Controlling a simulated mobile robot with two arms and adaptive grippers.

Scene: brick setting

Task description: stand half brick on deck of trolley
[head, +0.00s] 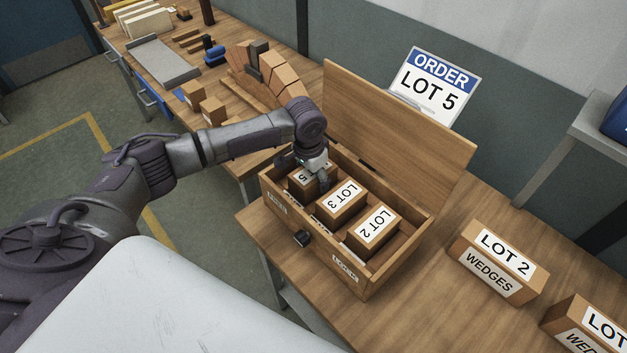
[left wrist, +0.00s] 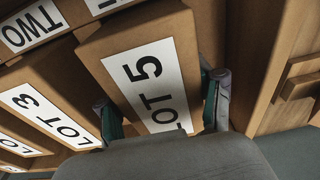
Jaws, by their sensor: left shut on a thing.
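My left gripper (head: 314,176) reaches down into an open wooden chest (head: 352,277). It is shut on a box labelled LOT 5 (head: 301,179), in the chest's left compartment. In the left wrist view the two fingers (left wrist: 165,108) sit on either side of the LOT 5 box (left wrist: 130,48). Beside it in the chest are a LOT 3 box (head: 341,201) and a LOT 2 box (head: 374,228). I cannot make out a half brick or a trolley for certain. My right gripper is not in view.
The chest's raised lid (head: 395,120) stands behind the boxes. An ORDER LOT 5 sign (head: 433,88) is behind it. A LOT 2 WEDGES box (head: 497,262) stands to the right on the bench. A brick arch (head: 284,76) and grey tray (head: 163,62) are on the far bench.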

